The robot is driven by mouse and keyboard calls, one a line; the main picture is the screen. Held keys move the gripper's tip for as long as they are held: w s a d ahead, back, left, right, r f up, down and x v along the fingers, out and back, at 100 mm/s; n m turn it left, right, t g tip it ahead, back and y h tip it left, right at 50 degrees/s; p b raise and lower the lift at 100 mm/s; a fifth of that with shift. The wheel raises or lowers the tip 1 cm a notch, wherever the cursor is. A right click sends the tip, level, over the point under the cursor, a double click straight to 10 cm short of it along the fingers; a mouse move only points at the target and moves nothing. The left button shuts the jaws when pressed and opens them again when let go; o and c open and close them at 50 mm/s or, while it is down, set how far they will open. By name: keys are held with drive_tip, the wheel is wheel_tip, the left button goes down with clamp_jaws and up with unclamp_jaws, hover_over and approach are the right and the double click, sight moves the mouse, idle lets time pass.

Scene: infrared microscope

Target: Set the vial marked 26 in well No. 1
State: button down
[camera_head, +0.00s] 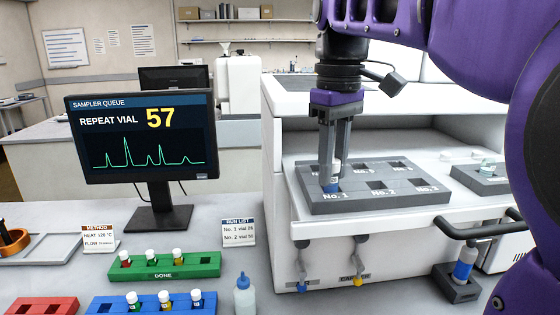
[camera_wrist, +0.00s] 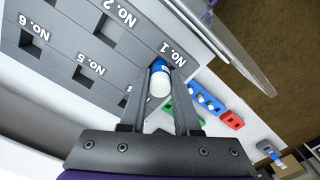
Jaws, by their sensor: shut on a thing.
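My gripper (camera_head: 334,180) points down over the front left of the grey well block (camera_head: 395,204). It is shut on a vial with a white cap and a blue label (camera_head: 331,186). The vial is upright at the well marked No. 1, its lower end at or in the opening; its exact depth is hard to tell. Its number is not readable. In the wrist view the vial (camera_wrist: 160,78) sits between the fingers beside the No. 1 lettering. The other wells that I can see in the block look empty.
The monitor (camera_head: 142,135) reads "REPEAT VIAL 57". A run list card (camera_head: 238,232) lists No. 1 as vial 26. A green DONE rack (camera_head: 205,266) and a blue rack (camera_head: 107,304) hold vials. A squeeze bottle (camera_head: 245,298) stands in front. Another grey block (camera_head: 470,182) is at right.

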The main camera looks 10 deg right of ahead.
drive_tip(key=shift+f, duration=0.3)
drive_tip(key=shift+c, duration=0.8)
unclamp_jaws()
drive_tip(key=shift+r, duration=0.1)
wheel_tip(320, 180, up, 6)
drive_tip(key=p, duration=0.6)
